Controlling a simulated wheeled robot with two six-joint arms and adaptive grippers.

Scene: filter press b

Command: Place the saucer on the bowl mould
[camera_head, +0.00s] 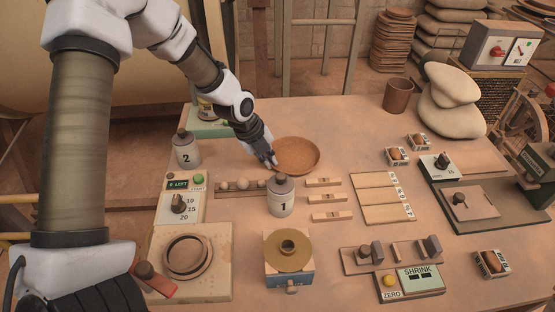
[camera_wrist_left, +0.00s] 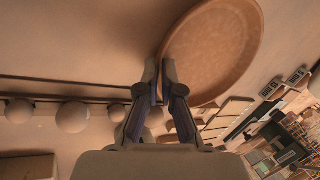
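The saucer (camera_head: 298,154) is a round, shallow, reddish-brown dish at the table's middle back. In the left wrist view the saucer (camera_wrist_left: 222,50) fills the upper right. My left gripper (camera_head: 272,162) is at its left rim. In the left wrist view the fingertips (camera_wrist_left: 160,78) are close together, one on each side of the rim, and look shut on it. Whether the saucer touches the table is hard to tell. No part is clearly marked as the bowl mould; a round ring-shaped hollow (camera_head: 187,257) sits in a pale block at the front left. My right gripper is not in view.
Bottle 1 (camera_head: 281,197) stands in front of the saucer, and bottle 2 (camera_head: 186,149) to its left. A row of balls (camera_head: 240,184) lies left of bottle 1. A brass disc (camera_head: 288,262) is at front centre. Open table lies right of the saucer.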

